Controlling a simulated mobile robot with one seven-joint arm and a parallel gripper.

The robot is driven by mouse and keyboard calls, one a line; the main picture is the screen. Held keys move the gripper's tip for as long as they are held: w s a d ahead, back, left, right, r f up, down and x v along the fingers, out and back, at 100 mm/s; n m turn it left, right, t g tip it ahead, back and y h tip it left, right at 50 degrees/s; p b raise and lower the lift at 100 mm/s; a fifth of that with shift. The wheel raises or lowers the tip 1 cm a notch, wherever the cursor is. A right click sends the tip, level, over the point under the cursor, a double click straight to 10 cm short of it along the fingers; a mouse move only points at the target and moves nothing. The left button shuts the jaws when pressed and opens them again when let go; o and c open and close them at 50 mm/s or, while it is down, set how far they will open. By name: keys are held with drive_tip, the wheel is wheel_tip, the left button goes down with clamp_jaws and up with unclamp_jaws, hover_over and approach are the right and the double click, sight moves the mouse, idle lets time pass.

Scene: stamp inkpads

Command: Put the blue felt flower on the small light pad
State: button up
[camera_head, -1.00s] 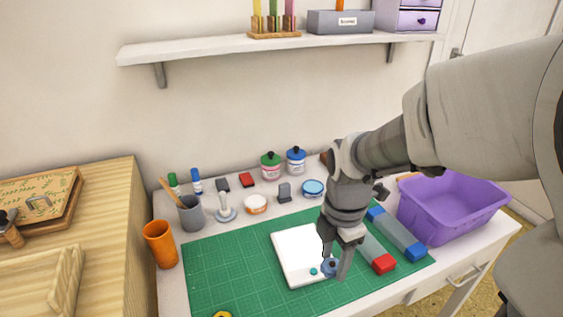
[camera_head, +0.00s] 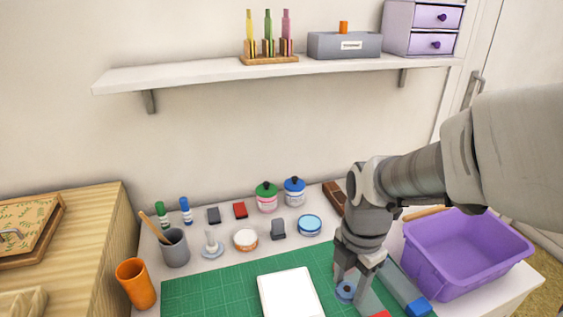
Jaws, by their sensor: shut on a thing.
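The small light pad (camera_head: 288,294) is a flat white panel on the green cutting mat (camera_head: 215,290). Its near part is cut off by the bottom of the picture. My gripper (camera_head: 352,285), pointing down, is just right of the pad's right edge. The fingers hide part of the flower. I cannot tell how high it is above the mat.
A grey-blue bar with a blue end (camera_head: 417,306) lies to the right of my gripper, before a purple bin (camera_head: 465,255). An orange cup (camera_head: 136,285) stands left.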

drive_tip(key=b, duration=0.3)
hover_over(291, 300)
wheel_tip(291, 300, down, 7)
drive_tip(key=shift+f, duration=0.15)
drive_tip(key=shift+f+b, duration=0.65)
drive_tip(key=shift+f, duration=1.15)
drive_tip(key=shift+f, duration=0.25)
drive_tip(key=o, duration=1.3)
drive_tip(key=shift+r, duration=0.1)
